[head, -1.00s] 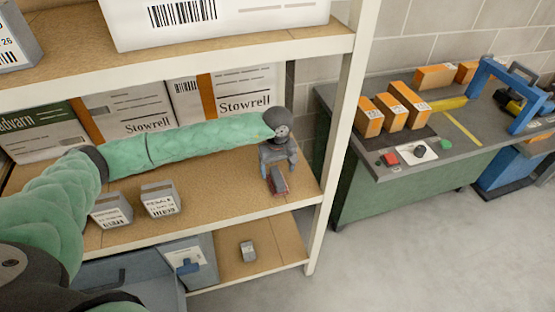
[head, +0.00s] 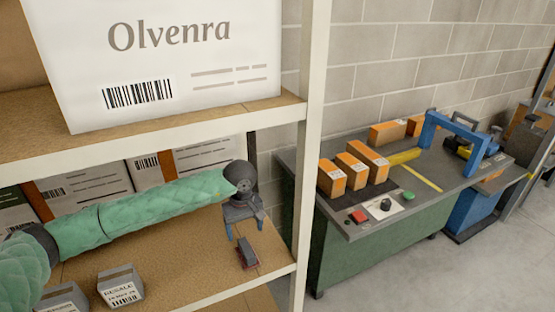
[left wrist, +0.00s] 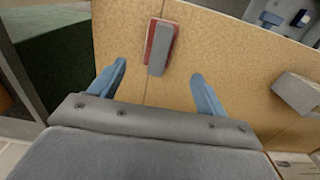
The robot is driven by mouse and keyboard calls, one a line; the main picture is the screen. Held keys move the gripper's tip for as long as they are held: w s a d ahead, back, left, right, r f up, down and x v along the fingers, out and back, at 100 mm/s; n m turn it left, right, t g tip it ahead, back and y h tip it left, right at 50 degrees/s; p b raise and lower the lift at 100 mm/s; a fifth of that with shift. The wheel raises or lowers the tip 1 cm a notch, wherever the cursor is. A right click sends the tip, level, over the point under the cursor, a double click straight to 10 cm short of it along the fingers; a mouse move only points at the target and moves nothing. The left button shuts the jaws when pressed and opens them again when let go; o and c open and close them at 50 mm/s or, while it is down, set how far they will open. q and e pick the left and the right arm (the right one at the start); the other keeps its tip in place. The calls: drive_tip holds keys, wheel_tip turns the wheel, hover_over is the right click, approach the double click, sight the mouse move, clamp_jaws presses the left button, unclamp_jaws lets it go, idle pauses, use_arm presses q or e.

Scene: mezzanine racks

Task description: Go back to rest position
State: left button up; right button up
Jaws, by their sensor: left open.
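My left gripper (head: 245,225) is open and empty above the middle rack shelf (head: 190,262), near the shelf's right end. It also shows in the left wrist view (left wrist: 158,82), with its two blue fingers spread apart. A small grey and red block (head: 247,252) lies on the shelf just below and in front of the fingers. In the left wrist view the block (left wrist: 161,46) lies beyond the fingertips, apart from both fingers. My left arm reaches in from the left in a green padded sleeve. My right gripper is not in view.
Small grey boxes (head: 121,287) stand on the shelf's front left. Larger white cartons (head: 95,184) stand at its back. A white rack post (head: 311,150) rises right of my gripper. Beyond it, a green bench (head: 345,240) holds orange boxes (head: 367,160). Floor at lower right is clear.

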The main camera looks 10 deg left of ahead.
use_arm(q)
drive_tip(key=s+d+r+n+g+h, duration=0.15)
drive_tip(key=s+d+h, duration=0.4)
drive_tip(key=d, duration=0.55)
drive_tip(key=s+d+r+n+h, duration=0.25)
drive_tip(key=s+d+h, duration=0.3)
drive_tip(key=d, duration=0.55)
wheel_tip(320, 180, up, 12)
drive_tip(key=d+n+t+h, duration=0.2)
drive_tip(key=n+t+h, duration=0.75)
drive_tip(key=n, duration=0.65)
drive_tip(key=w+a+n+t+y, duration=0.4)
drive_tip(key=a+n+t+y, duration=0.6)
drive_tip(key=n, duration=0.8)
drive_tip(key=s+a+f+n+y, duration=0.2)
drive_tip(key=a+f+n+y, duration=0.7)
drive_tip(key=f+n, duration=0.4)
drive_tip(key=s+a+f+n+g+y, duration=0.2)
drive_tip(key=s+a+f+n+g, duration=0.4)
drive_tip(key=s+f+n+g, duration=0.35)
drive_tip(key=s+a+f+n+g, duration=0.1)
drive_tip(key=s+f+n+g, duration=0.4)
drive_tip(key=s, duration=1.1)
drive_tip(key=s+d+f+m+g, duration=0.1)
drive_tip(key=s+d+f, duration=0.1)
drive_tip(key=f, duration=1.7)
drive_tip(key=s+d+f+m+g+h, duration=0.1)
drive_tip(key=s+d+f, duration=0.1)
drive_tip(key=f, duration=1.7)
drive_tip(key=shift+f, duration=0.35)
